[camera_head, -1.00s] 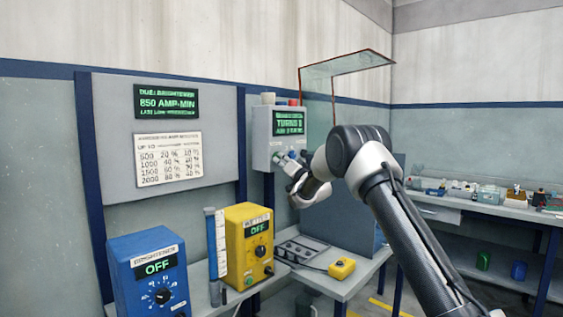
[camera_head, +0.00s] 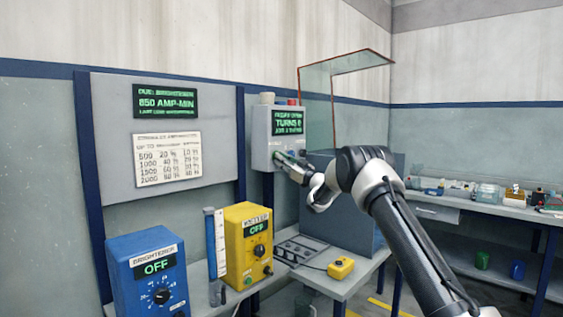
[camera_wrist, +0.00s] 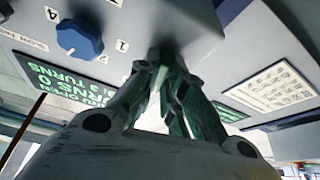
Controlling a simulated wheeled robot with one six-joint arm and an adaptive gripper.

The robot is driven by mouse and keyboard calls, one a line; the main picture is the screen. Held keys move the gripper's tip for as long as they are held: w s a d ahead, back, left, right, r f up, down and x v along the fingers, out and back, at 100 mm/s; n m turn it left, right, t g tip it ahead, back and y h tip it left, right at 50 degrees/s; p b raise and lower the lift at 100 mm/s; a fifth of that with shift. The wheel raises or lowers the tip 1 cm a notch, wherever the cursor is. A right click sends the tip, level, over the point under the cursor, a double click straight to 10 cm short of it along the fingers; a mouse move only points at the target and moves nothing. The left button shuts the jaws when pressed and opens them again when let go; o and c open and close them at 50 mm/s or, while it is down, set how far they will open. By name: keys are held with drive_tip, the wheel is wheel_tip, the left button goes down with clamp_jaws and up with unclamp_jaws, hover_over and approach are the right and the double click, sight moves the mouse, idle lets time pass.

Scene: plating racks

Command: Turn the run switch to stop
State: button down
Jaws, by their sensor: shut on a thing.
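The grey control box (camera_head: 262,150) hangs on the wall post, with a green-lettered screen (camera_head: 288,122) that reads "TURNS 0". My gripper (camera_head: 280,157) is at the lower front of this box. In the wrist view my gripper (camera_wrist: 168,55) has its fingertips close together against the box face, shut on a small part that they hide, apparently the run switch. The switch's handle and position cannot be seen. A blue knob (camera_wrist: 80,38) with number marks sits on the same face, to the left of the fingertips and apart from them.
A yellow "OFF" unit (camera_head: 240,225) and a blue "BRIGHTENER" unit (camera_head: 135,290) stand at the lower left. A yellow button box (camera_head: 341,268) lies on the small table beside a dark slotted rack (camera_head: 300,250). A glass panel (camera_head: 318,105) rises behind my arm.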

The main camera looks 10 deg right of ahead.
drive_tip(key=shift+w+d+n+g+y, duration=0.1)
drive_tip(key=shift+n+g+y, duration=0.5)
drive_tip(key=shift+n, duration=1)
drive_tip(key=shift+w+d+n+g+y, duration=0.1)
drive_tip(key=shift+n+g+y, duration=0.2)
drive_tip(key=shift+n+g, duration=0.9)
drive_tip(key=shift+n, duration=0.6)
drive_tip(key=c, duration=1.5)
unclamp_jaws()
drive_tip(key=shift+s, duration=0.1)
drive_tip(key=v, duration=1.2)
drive_tip(key=shift+a+f, duration=0.15)
drive_tip(key=shift+f, duration=0.05)
drive_tip(key=shift+t, duration=0.4)
